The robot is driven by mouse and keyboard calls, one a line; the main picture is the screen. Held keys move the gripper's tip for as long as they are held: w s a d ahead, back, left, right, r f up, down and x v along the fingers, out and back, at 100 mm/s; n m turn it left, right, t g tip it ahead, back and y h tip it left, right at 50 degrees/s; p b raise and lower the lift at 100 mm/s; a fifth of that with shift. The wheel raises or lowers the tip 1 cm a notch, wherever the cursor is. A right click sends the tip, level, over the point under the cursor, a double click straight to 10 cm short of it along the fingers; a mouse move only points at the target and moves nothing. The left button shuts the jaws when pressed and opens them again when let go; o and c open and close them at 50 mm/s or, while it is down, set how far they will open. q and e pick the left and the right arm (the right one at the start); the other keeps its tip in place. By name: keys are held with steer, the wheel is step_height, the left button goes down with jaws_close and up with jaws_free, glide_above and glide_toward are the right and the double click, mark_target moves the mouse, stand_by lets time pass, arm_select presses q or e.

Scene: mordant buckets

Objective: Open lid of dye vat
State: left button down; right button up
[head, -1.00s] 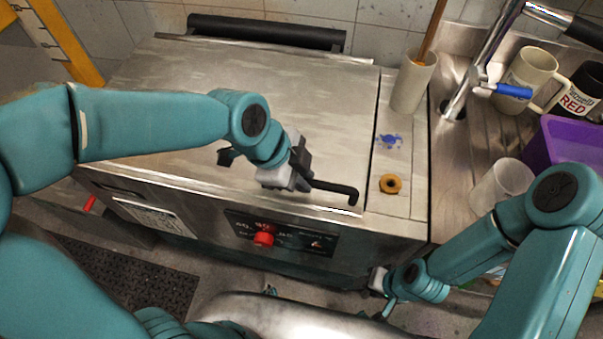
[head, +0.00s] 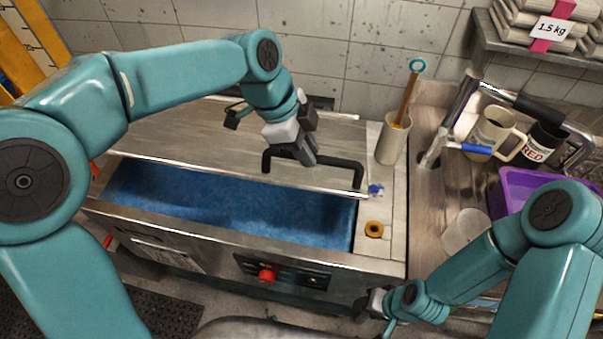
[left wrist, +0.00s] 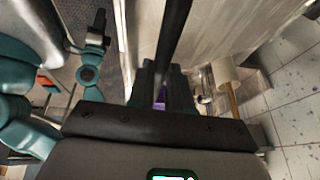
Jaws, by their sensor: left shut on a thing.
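The dye vat (head: 215,246) is a steel box in the middle of the head view. Its steel lid (head: 190,135) is tilted up, with its front edge raised off the rim. Blue dye (head: 230,205) shows through the gap. My left gripper (head: 306,156) is shut on the black bar handle (head: 345,167) at the lid's front edge. The handle also runs through the jaws in the left wrist view (left wrist: 175,40). My right gripper (head: 375,303) is low by the vat's front right corner, away from the lid. Its fingers are too small to read.
Further right are a tap (head: 445,125), mugs (head: 490,132), a clear beaker (head: 463,232) and a purple bin (head: 510,190). A red knob (head: 267,276) is on the vat's front.

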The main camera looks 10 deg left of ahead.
arm_select(q)
steer(key=w+r, duration=0.4)
steer(key=r, duration=0.1)
steer(key=shift+w+p, duration=0.3)
steer(key=shift+w, duration=0.1)
steer(key=shift+a, duration=0.1)
